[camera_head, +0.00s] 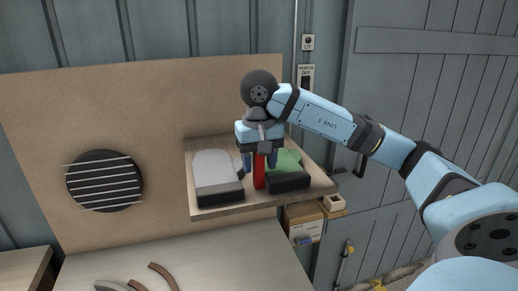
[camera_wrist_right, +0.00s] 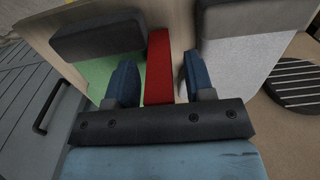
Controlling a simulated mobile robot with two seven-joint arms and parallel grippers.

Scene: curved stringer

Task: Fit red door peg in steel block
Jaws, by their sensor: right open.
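The red peg (camera_head: 259,172) stands upright on a wooden shelf, between a grey-topped block and a green-topped block. My right gripper (camera_head: 260,161) is above the shelf, pointing down, with its blue fingers on either side of the peg. In the right wrist view the red peg (camera_wrist_right: 158,62) lies between the two fingers of the right gripper (camera_wrist_right: 158,80), with a gap on each side. The gripper is open. I cannot make out a steel block for certain. My left gripper is not in view.
The wooden shelf (camera_head: 217,211) carries the grey-topped block (camera_head: 213,171) and the green-topped block (camera_head: 289,166), both dark-fronted, close beside the fingers. A round black vent (camera_head: 104,181) is on the tan board at left. Curved pieces (camera_head: 163,274) lie on the bench below.

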